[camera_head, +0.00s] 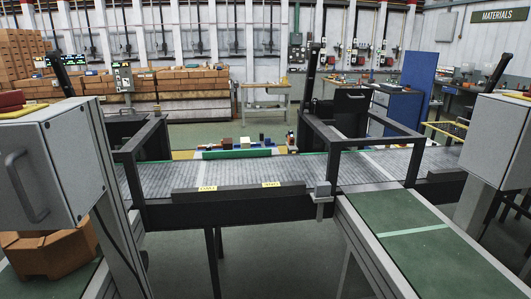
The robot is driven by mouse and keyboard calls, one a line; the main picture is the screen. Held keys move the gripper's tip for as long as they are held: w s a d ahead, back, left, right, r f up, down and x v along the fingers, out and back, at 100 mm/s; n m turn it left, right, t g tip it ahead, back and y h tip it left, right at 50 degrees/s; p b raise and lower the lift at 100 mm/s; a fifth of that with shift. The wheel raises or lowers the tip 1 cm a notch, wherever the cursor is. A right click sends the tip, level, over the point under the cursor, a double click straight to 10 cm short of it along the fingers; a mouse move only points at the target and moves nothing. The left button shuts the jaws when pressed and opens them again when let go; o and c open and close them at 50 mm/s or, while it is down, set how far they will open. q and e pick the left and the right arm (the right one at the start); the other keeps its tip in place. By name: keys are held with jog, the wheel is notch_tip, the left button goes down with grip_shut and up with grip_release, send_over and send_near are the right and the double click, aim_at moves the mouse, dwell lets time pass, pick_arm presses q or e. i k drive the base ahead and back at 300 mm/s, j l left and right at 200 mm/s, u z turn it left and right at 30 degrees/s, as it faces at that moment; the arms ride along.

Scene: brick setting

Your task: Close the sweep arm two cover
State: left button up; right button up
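A roller conveyor (240,172) runs left to right across the middle. A left black frame (140,150) and a right black frame (338,140) stand over it. Behind the right frame is an upright dark panel (349,103) with a pale handle-like strip. A black upright bar (313,71) rises beside it, and another black bar (60,74) stands at the far left. I cannot tell which part is the sweep arm two cover, or whether it is open. Neither of my grippers is in view.
A grey box with a handle (60,168) stands close at left; another grey box (497,140) stands at right. A green belt (425,245) runs forward at right. Orange-brown bricks (48,254) lie low at left. Yellow labels (271,184) mark the black front rail.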

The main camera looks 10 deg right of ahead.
aim_at(353, 101)
jog(key=i+j+u, duration=0.1)
jog(key=i+u, duration=0.15)
jog(key=i, duration=1.1)
jog(key=z, duration=1.75)
jog(key=i+j, duration=0.05)
